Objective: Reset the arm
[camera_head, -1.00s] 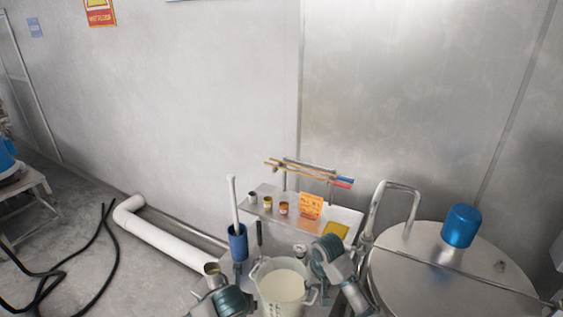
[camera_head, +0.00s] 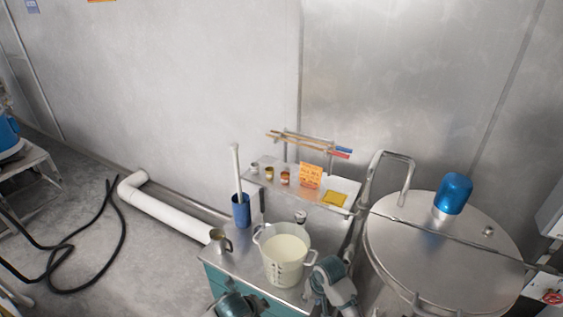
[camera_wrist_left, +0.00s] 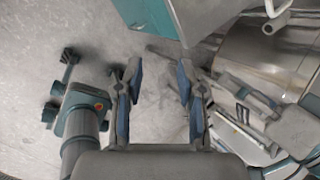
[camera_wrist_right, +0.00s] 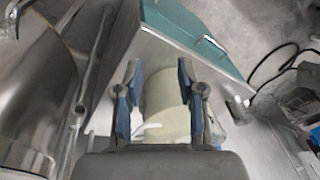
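My right gripper (camera_head: 332,278) is at the front right of the cart, to the right of and nearer than the white bucket (camera_head: 285,252). In the right wrist view my right gripper (camera_wrist_right: 158,72) is open and empty, with the bucket (camera_wrist_right: 165,105) showing beyond its fingers. My left gripper (camera_head: 235,304) is at the bottom edge of the head view, in front of the cart. In the left wrist view it (camera_wrist_left: 160,75) is open and empty, with floor beyond the fingers. The bucket stands upright and holds a pale content.
A metal pitcher (camera_head: 220,243) stands on the cart top (camera_head: 245,262) at its left edge. Behind are a blue cylinder (camera_head: 241,211) with a white rod and a shelf (camera_head: 268,177) with small cups and an orange card (camera_head: 311,175). A large steel tank (camera_head: 450,255) stands right.

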